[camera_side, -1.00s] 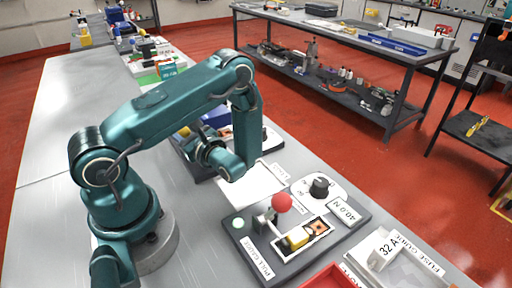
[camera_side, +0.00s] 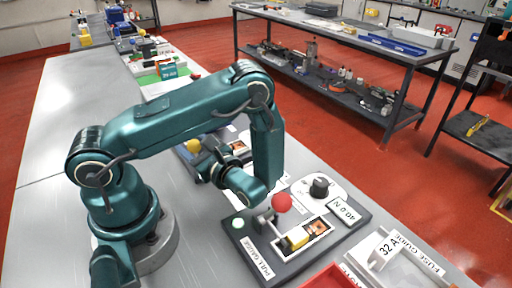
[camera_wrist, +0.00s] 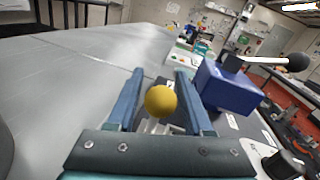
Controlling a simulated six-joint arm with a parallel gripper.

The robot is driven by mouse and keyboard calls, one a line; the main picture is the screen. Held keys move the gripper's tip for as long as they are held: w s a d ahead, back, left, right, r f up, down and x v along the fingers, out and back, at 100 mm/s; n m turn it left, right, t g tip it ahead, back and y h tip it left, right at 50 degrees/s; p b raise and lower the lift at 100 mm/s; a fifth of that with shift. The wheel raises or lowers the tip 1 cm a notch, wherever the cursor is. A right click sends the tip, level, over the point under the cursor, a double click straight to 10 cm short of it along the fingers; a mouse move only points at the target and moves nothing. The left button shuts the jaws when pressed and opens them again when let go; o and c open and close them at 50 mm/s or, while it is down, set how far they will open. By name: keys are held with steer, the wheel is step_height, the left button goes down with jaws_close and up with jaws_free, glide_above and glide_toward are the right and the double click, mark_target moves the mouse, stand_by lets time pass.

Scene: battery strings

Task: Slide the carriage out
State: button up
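A yellow ball knob (camera_wrist: 160,101) shows between the two blue fingers of my gripper (camera_wrist: 159,72) in the wrist view. The fingers are open, with a gap on each side of the ball. I cannot tell how deep the ball sits between them. Pale parts below the ball are partly hidden. A blue box (camera_wrist: 230,88) with a black-knobbed lever stands right of the fingers. In the side view the yellow ball (camera_side: 193,146) is beside my gripper (camera_side: 203,166), and my arm hides much of that station. I cannot make out the carriage clearly.
In front of my arm is a dark pull gauge board (camera_side: 275,262) with a red ball (camera_side: 281,202), a yellow block (camera_side: 298,239) and a black dial (camera_side: 320,187). A red tray (camera_side: 330,277) and a fuse guide (camera_side: 388,252) stand nearer. The left tabletop is clear.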

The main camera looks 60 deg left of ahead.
steer(key=a, duration=0.7)
steer(key=shift+a, duration=0.35)
steer(key=d, duration=0.2)
steer(key=w+d, duration=0.1)
steer(key=d, duration=0.4)
steer(key=shift+w+d+r, duration=0.35)
step_height(320, 180, up, 14)
steer(key=s+d+f+n+t+h, duration=0.1)
steer(key=s+d+f+n+h, duration=0.3)
steer(key=s+d+n+h, duration=0.5)
steer(key=w+d+r+n+t+h, duration=0.4)
steer(key=w+d+t+h, duration=0.2)
steer(key=d+t+h, duration=0.2)
steer(key=shift+w+d+r+n+h, duration=0.3)
steer(key=shift+w+d+r, duration=0.1)
steer(key=shift+d, duration=0.1)
